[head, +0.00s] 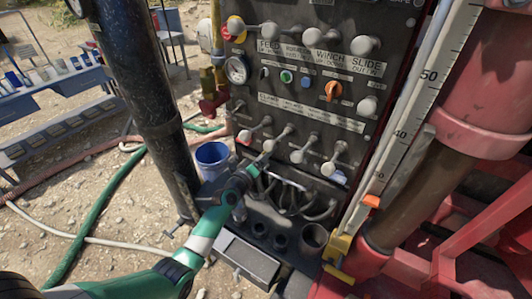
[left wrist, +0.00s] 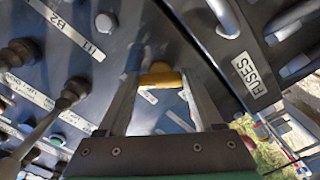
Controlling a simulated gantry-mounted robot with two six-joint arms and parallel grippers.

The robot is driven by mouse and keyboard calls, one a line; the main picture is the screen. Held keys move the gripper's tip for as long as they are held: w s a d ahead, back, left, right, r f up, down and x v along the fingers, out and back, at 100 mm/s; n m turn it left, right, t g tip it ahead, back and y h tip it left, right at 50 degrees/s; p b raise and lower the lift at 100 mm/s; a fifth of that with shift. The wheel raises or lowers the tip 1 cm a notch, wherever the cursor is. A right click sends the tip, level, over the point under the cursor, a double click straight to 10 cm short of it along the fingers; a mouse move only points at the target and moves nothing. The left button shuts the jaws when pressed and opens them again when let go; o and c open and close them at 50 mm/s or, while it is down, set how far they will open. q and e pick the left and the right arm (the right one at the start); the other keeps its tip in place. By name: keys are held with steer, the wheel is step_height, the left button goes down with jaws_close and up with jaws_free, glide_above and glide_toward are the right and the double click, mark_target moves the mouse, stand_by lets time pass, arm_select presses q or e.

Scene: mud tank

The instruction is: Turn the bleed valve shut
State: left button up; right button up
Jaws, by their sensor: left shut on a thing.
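In the left wrist view, a small yellow handle (left wrist: 160,76) sits between the fingertips of my left gripper (left wrist: 160,85), against the dark panel. I take it for the bleed valve's handle, but no label confirms this. The fingers are shut on it. In the head view, my left gripper (head: 262,163) reaches the lower part of the control panel (head: 310,112), just below the bottom row of levers. The yellow handle cannot be made out there. How far the valve is turned cannot be told. My right gripper is in neither view.
Several levers with pale knobs (head: 335,170) stand out close above my left gripper. Dark hoses (head: 290,200) lie to its right. A blue bucket (head: 212,158) stands to the left, beside a black post (head: 145,90).

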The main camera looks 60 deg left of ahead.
arm_select(q)
steer(key=n+p, duration=0.1)
steer(key=n, duration=0.3)
steer(key=shift+r+n, duration=0.1)
steer(key=shift+n, duration=1.7)
steer(key=o, duration=1.4)
steer(key=shift+c, duration=0.2)
steer(key=shift+d, duration=0.1)
